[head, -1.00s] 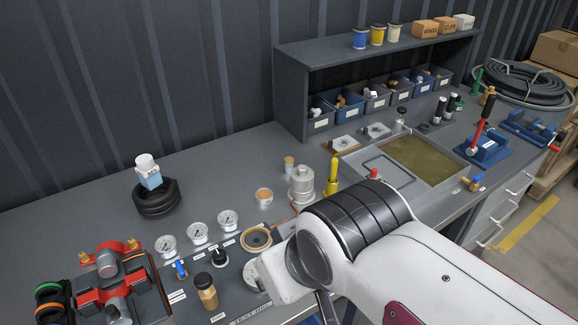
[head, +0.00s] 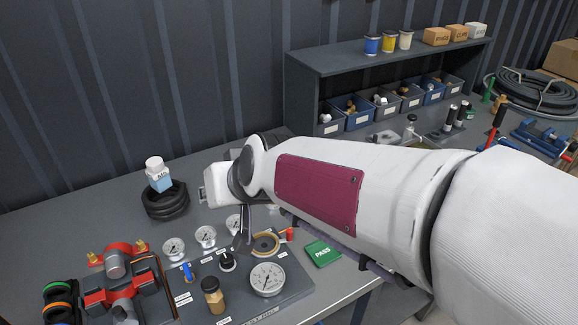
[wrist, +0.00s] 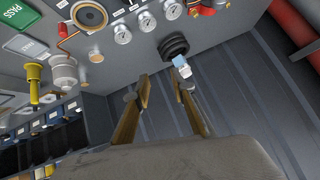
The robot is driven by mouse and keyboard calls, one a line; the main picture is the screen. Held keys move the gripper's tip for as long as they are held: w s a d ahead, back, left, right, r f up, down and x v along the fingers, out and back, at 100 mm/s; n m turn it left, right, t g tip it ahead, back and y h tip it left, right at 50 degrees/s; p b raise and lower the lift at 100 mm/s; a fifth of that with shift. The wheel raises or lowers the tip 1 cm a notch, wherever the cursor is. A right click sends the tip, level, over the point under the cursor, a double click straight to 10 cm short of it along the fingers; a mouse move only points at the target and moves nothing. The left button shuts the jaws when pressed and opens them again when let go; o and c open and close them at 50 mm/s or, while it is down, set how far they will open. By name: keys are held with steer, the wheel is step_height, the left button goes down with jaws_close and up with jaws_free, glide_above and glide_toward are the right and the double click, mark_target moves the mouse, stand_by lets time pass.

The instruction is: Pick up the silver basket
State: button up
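My gripper (wrist: 162,82) is open in the wrist view, its two tan fingers apart with nothing clearly held between them. In the head view, only a dark part of it shows by the gauges, below my white wrist. I cannot make out a silver basket for certain. A silver-grey cylindrical piece (wrist: 64,72) stands on the bench in the wrist view, left of the fingers and apart from them, beside a yellow-handled part (wrist: 33,82). My arm covers that part of the bench in the head view.
Gauges (head: 206,237), a red valve assembly (head: 118,275) and a green PASS card (head: 323,253) lie around. A shelf unit (head: 305,82) stands behind; the bench's back left is clear.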

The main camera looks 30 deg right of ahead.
steer(key=w+d+f+m+t+h, duration=0.1)
steer(key=w+d+f+m+h, duration=0.15)
steer(key=w+d, duration=0.45)
steer(key=w+d+f+m+t+h, duration=0.1)
steer(key=w+d+f+m+h, duration=0.15)
steer(key=w, duration=0.85)
steer(key=d+f+m+g+h, duration=0.1)
steer(key=d+f+h, duration=0.1)
steer(key=d+f, duration=0.2)
steer(key=d+f+m+g+h, duration=0.1)
steer(key=d+f+h, duration=0.1)
steer(key=d+f, duration=0.2)
steer(key=d+f+m+h, duration=0.2)
steer(key=d+f+h, duration=0.1)
steer(key=d+f, duration=0.2)
steer(key=shift+w+d+g, duration=0.4)
steer(key=shift+s+d+f+g+h, duration=0.3)
steer(key=shift+s+d+f+h, duration=0.1)
steer(key=shift+d+f, duration=0.15)
steer(key=shift+w+d, duration=0.1)
steer(key=shift+x, duration=1.2)
